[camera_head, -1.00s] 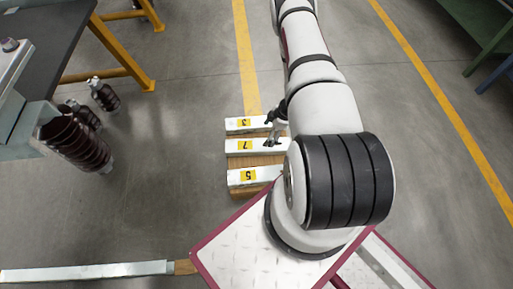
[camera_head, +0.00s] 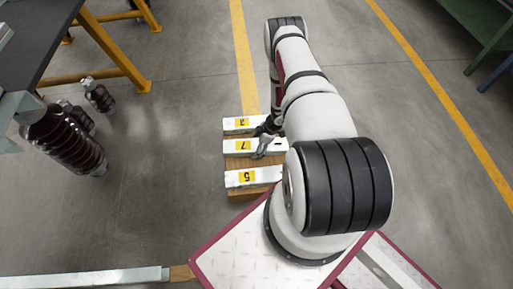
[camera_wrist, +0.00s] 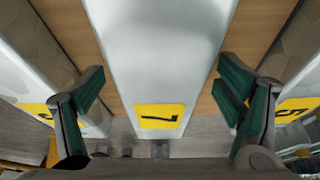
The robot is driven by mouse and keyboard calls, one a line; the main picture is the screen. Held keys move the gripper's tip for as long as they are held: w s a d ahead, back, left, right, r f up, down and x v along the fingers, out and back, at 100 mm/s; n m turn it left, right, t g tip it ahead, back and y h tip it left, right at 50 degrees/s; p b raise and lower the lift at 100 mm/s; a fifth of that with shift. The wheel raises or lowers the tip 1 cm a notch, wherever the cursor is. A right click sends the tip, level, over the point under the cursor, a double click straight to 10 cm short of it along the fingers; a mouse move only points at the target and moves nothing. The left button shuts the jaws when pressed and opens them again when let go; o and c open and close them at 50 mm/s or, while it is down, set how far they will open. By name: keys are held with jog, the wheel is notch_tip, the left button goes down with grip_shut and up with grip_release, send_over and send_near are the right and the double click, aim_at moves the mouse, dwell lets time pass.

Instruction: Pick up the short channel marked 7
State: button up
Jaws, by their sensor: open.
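The short channel marked 7 (camera_head: 238,146) is a pale metal bar with a yellow label, the middle one of three on a wooden block. In the wrist view the channel marked 7 (camera_wrist: 158,60) runs up the middle of the picture. My arm hides the channel's right end. I cannot tell how deep the fingertips reach.
The channel marked 3 (camera_head: 236,124) lies behind and the channel marked 5 (camera_head: 240,179) in front, both parallel and close. The wooden block (camera_head: 245,194) carries them. Floor between is clear.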

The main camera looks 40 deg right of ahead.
jog(key=shift+c, duration=0.6)
jog(key=c, duration=1.8)
jog(key=shift+w+r, duration=0.1)
jog(key=shift+r, duration=0.05)
jog(key=shift+c, duration=0.6)
